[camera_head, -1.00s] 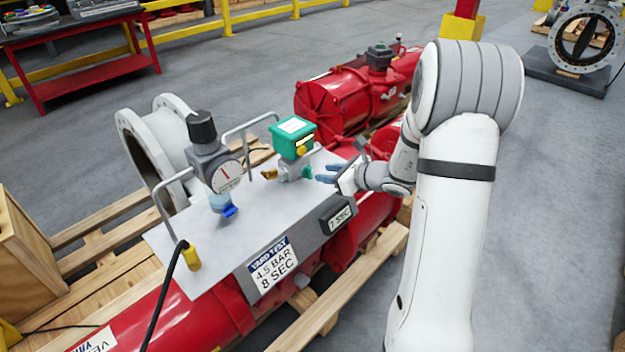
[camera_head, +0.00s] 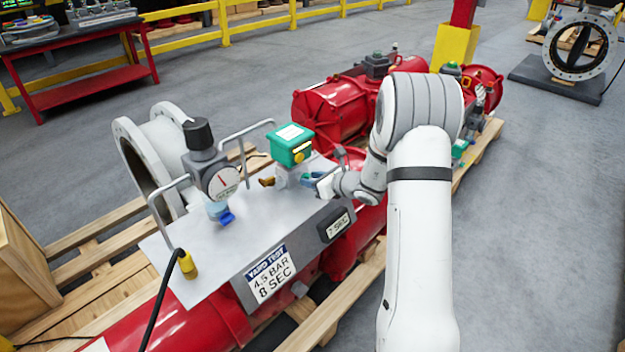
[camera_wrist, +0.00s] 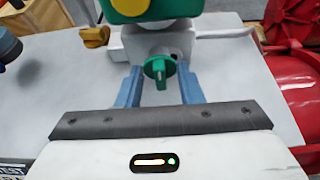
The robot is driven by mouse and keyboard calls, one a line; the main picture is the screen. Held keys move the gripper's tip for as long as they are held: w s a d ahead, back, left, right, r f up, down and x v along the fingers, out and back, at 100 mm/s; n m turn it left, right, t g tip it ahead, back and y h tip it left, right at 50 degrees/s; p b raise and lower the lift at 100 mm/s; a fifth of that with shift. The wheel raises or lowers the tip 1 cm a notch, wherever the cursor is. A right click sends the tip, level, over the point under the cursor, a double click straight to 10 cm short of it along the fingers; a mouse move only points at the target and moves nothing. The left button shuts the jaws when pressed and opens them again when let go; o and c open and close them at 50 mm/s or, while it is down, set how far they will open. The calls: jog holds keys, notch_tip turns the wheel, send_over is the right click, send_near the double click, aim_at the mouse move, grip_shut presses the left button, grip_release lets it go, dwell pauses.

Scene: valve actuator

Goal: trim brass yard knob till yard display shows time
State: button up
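The yard display (camera_head: 337,226) on the panel's front edge reads "7 SEC". The plate (camera_head: 270,274) beside it reads "YARD TEST 4.5 BAR 8 SEC". A green box (camera_head: 291,143) on a grey valve body carries a round brass-yellow knob (camera_head: 299,157), cut off at the top of the wrist view (camera_wrist: 132,5). A brass fitting (camera_wrist: 95,36) sticks out left of the body. A small green knob (camera_wrist: 160,69) faces me from the body.
A gauge (camera_head: 222,181) with a black knob and a blue part below stands at the panel's left. Metal handles (camera_head: 246,130) rise from the panel. A black cable (camera_head: 165,290) runs to a yellow plug. Red cylinders (camera_head: 335,110) lie behind. Grey floor is free at right.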

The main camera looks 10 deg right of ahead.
jog(key=shift+c, duration=0.4)
grip_shut()
jog(key=shift+d+p, duration=0.1)
jog(key=shift+p, duration=0.3)
jog(key=shift+d+r+m+y+p, duration=0.1)
jog(key=shift+m+y+p, duration=0.3)
jog(key=shift+m+p, duration=0.2)
jog(key=shift+w+d+m+g+y+p, duration=0.15)
jog(key=shift+m+g+y+p, duration=0.3)
jog(key=shift+m+p, duration=0.5)
jog(key=shift+w+d+f+m+g+y+p, duration=0.15)
jog(key=shift+f+m+g+y+p, duration=0.1)
jog(key=shift+m+y+p, duration=0.45)
jog(key=shift+w+d+f+m+g+y+p, duration=0.1)
jog(key=shift+f+m+y+p, duration=0.2)
jog(key=shift+m+p, duration=0.55)
jog(key=shift+s, duration=0.1)
jog(key=shift+o, duration=0.4)
grip_release()
jog(key=shift+r, duration=0.15)
